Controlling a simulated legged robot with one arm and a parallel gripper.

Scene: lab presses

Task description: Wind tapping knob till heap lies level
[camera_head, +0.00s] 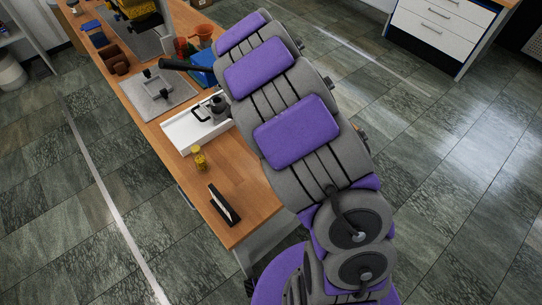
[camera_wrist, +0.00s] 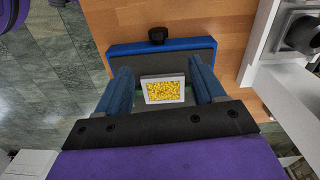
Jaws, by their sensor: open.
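In the wrist view, a black knob (camera_wrist: 157,35) sticks out from the middle of the far edge of a blue-edged, dark-topped unit (camera_wrist: 190,46). On this unit is a small white tray (camera_wrist: 143,88) holding a heap of yellow grains (camera_wrist: 165,91). From above I cannot tell how level the heap is. My gripper (camera_wrist: 160,68) is open, its two blue fingers on either side of the tray, with nothing held. The knob lies beyond the fingertips, apart from them.
A wooden bench (camera_head: 240,207) runs along the left. On it are a white base with a grey press (camera_head: 197,128), a yellow jar (camera_head: 200,158), a dark bar-shaped item (camera_head: 224,204) and a grey plate (camera_head: 157,95). White machinery (camera_wrist: 285,85) stands close on the right in the wrist view.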

